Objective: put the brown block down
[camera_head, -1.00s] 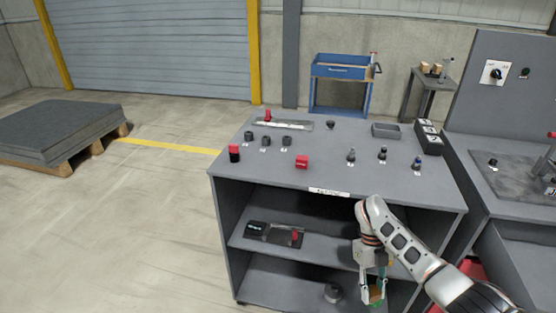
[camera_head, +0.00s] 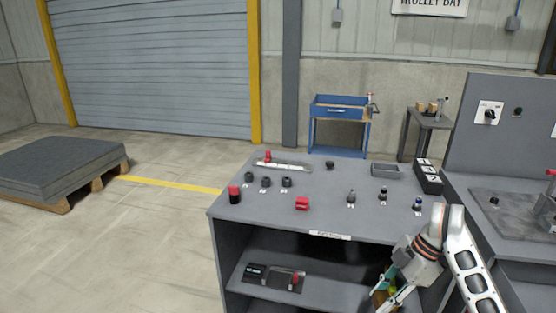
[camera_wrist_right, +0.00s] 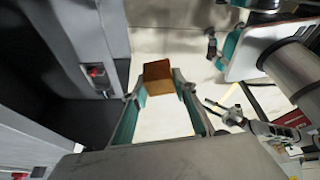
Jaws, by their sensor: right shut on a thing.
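The brown block (camera_wrist_right: 158,78) is between the fingertips of my right gripper (camera_wrist_right: 160,92) in the right wrist view, and the gripper is shut on it. In the head view my right gripper (camera_head: 383,297) is low in front of the grey bench (camera_head: 265,215), at the right part of its open front. The block is small and partly hidden by the fingers there. Pale floor shows behind the block in the wrist view. My left gripper is out of the head view; small finger-like parts in the right wrist view (camera_wrist_right: 232,115) may be it, too unclear to tell.
The bench top carries a red block (camera_head: 302,203), several dark knobs and pegs, and a shallow grey tray (camera_head: 386,171). A pallet (camera_head: 60,168) stands left; open floor lies between.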

